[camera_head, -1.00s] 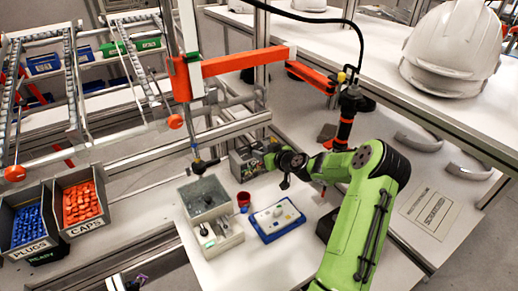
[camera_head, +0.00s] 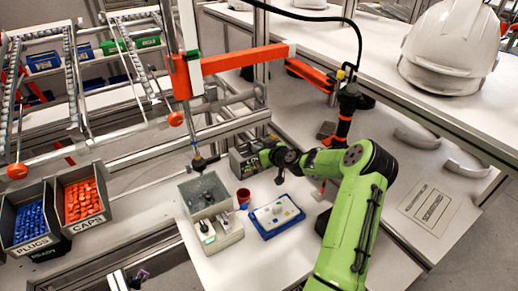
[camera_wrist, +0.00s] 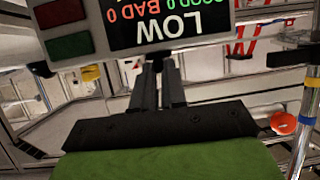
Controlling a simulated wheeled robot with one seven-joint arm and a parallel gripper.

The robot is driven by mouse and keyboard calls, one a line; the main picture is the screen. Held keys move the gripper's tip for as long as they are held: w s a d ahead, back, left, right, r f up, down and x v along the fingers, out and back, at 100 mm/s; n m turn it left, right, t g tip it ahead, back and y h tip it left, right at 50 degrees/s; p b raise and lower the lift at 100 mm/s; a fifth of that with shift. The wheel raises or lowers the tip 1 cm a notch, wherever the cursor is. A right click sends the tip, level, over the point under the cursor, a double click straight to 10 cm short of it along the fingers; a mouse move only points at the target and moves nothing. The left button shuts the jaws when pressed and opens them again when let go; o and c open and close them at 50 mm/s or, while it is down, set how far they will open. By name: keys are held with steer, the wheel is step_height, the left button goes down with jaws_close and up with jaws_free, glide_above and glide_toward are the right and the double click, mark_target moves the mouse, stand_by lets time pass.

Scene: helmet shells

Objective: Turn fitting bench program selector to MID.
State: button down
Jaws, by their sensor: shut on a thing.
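The fitting bench control box (camera_head: 240,163) is a grey box at the back of the white bench, left of my gripper. In the wrist view its panel (camera_wrist: 219,18) appears upside down. Its dark display (camera_wrist: 168,22) reads LOW, with green GOOD 0 and red BAD 0. My gripper (camera_wrist: 158,68) has its two dark fingers close together at the panel edge by the display, shut on the selector, which is mostly hidden between the fingertips. I cannot read its pointer. In the head view my gripper (camera_head: 268,156) is small and dark beside the box.
An orange arm (camera_head: 235,62) hangs above. Bins of plugs (camera_head: 30,222) and caps (camera_head: 83,200) are at left. A white helmet (camera_head: 450,48) is at upper right.

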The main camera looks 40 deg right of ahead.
steer(key=m+h, duration=0.1)
steer(key=h, duration=0.1)
steer(key=a+m+h+b, duration=0.1)
steer(key=m, duration=0.1)
steer(key=m+g+h+b, duration=0.1)
steer(key=h, duration=0.1)
steer(key=shift+w+a+r+m+h, duration=0.1)
steer(key=shift+w+a+m+h, duration=0.2)
steer(key=shift+m, duration=0.1)
steer(key=c, duration=1.4)
jaws_free()
steer(key=shift+d, duration=0.1)
steer(key=shift+o, duration=1.1)
steer(key=shift+w, duration=0.15)
